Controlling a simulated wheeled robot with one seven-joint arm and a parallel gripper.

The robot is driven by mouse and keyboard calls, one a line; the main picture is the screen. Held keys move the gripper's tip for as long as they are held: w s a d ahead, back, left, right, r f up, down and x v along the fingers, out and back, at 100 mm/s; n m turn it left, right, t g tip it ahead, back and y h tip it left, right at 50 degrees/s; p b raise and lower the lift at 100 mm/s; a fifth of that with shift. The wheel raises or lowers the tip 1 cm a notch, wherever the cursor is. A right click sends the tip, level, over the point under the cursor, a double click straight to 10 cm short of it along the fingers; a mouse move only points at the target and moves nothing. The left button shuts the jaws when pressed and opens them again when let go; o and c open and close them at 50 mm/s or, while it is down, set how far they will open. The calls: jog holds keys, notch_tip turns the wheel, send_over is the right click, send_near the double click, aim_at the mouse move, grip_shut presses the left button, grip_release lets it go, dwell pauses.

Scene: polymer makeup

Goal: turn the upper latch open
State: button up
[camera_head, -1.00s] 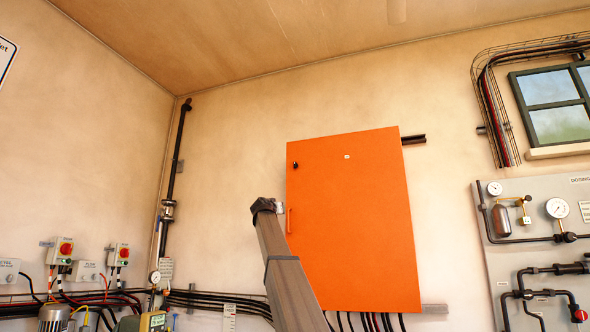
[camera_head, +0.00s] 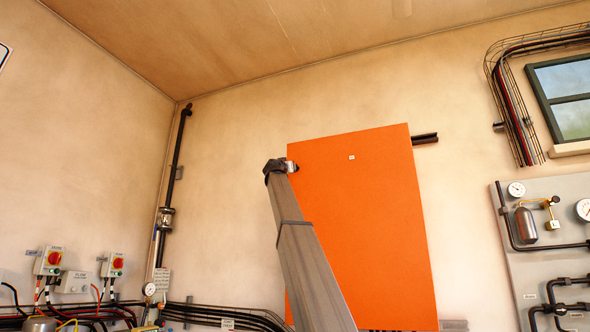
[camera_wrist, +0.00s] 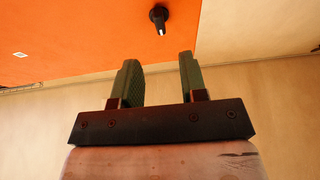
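The upper latch (camera_wrist: 159,18) is a small black knob with a white mark, near a corner of the orange cabinet door (camera_wrist: 75,35). In the head view the cabinet door (camera_head: 365,220) hangs on the back wall, and the latch is hidden behind my gripper (camera_head: 291,167) at its upper left corner. In the wrist view my gripper (camera_wrist: 158,62) has two green fingers apart with nothing between them.
My arm covers the cabinet's left edge. Red-knobbed switch boxes (camera_head: 48,261) and black cables (camera_head: 225,314) are at lower left. A gauge panel (camera_head: 555,260) and a window (camera_head: 568,98) are at right. A small white label (camera_head: 351,157) is on the door.

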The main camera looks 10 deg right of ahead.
jog(key=x, duration=0.8)
jog(key=shift+w, duration=0.15)
jog(key=shift+r, duration=0.1)
grip_shut()
